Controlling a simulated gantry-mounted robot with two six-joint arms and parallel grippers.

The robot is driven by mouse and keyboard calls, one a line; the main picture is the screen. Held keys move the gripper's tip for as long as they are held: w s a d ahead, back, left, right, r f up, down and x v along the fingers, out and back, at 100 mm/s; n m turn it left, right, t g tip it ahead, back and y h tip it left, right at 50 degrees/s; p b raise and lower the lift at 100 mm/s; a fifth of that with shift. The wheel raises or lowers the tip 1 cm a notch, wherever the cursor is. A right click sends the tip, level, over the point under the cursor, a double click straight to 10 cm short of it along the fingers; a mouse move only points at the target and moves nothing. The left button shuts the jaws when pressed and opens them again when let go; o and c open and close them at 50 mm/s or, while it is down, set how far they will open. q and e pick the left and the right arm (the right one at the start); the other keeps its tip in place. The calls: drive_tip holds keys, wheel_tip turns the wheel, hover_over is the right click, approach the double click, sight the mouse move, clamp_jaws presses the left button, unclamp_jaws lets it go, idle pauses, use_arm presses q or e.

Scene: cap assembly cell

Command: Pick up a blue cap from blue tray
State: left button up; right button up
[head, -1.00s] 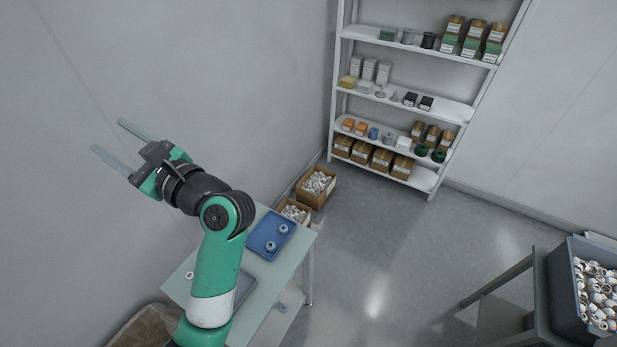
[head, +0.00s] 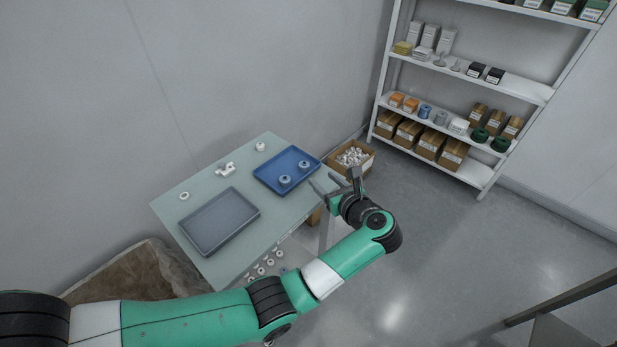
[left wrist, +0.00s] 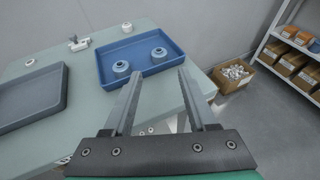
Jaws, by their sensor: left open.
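The blue tray (head: 268,174) lies on the right end of the table and holds two blue caps. The nearer cap (head: 285,181) sits near the tray's front middle, the other cap (head: 304,167) near its right side. My left gripper (head: 322,185) is open and empty, just off the tray's right front corner. In the left wrist view, its spread fingers (left wrist: 157,88) point toward the tray (left wrist: 112,58). The nearer cap (left wrist: 121,68) and the other cap (left wrist: 158,55) both show there beyond the fingertips. My right gripper is out of view.
The table (head: 180,208) also carries a grey tray (head: 222,220), a white ring (head: 184,196), a white fitting (head: 226,170) and a small white part (head: 260,147). A cardboard box of white parts (head: 352,157) stands beyond the table. A stocked shelf (head: 520,85) is behind it.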

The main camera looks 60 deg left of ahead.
sight(305, 165)
use_arm(q)
drive_tip(key=b+x, duration=0.2)
drive_tip(key=x, duration=0.4)
drive_tip(key=shift+w+a, duration=0.1)
drive_tip(key=shift+a, duration=0.15)
drive_tip(key=shift+a+f, duration=0.2)
drive_tip(key=b+x, duration=0.2)
drive_tip(key=x, duration=0.2)
drive_tip(key=shift+b, duration=0.35)
drive_tip(key=shift+a+f, duration=0.1)
drive_tip(key=shift+a, duration=0.25)
drive_tip(key=c, duration=0.7)
